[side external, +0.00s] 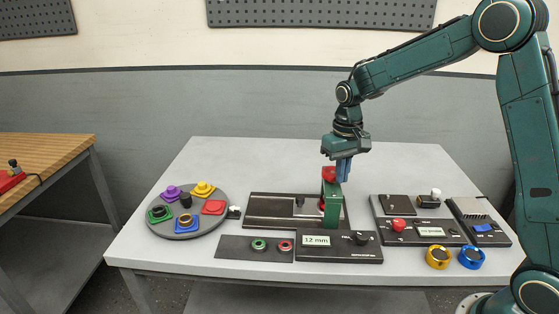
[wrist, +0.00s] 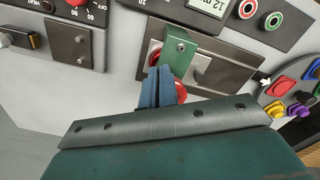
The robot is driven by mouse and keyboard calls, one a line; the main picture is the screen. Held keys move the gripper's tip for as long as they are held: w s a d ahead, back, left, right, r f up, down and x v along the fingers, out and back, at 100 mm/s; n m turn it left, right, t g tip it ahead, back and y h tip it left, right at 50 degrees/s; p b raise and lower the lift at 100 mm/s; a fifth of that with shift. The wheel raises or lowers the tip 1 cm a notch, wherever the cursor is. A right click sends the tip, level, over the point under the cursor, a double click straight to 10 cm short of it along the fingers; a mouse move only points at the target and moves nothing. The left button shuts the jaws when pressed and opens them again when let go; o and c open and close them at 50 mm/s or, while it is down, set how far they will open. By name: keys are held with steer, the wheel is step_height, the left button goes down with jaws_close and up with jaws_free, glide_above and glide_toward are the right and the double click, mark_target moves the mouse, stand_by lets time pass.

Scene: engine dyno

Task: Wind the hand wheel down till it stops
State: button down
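A red round part, which looks like the hand wheel (side external: 328,173), sits at the top of a green upright block (side external: 332,203) on a dark base plate. In the wrist view the red wheel (wrist: 181,92) is partly hidden behind my fingers. The green block (wrist: 181,50) is just beyond it. Another red part (side external: 322,205) shows low beside the block. My gripper (side external: 343,170) points down at the wheel's right side in the side view. Its blue fingers (wrist: 162,88) are close together; whether they grip the wheel's rim is hidden. A display (side external: 316,240) reads 12 mm.
A dark panel with green and red rings (side external: 258,245) lies in front. A round grey tray (side external: 216,224) with coloured parts is at left. Panels with a red knob (side external: 398,225) and blue and yellow rings (side external: 471,257) are at right. The back of the table is clear.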

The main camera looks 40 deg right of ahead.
steer(key=shift+s+a, duration=0.15)
stand_by(0.6)
steer(key=shift+r, duration=0.15)
steer(key=shift+r, duration=2.9)
steer(key=shift+s+d+r, duration=0.1)
steer(key=shift+d+r, duration=0.1)
steer(key=shift+r, duration=0.25)
steer(key=shift+f, duration=0.15)
step_height(320, 180, down, 7)
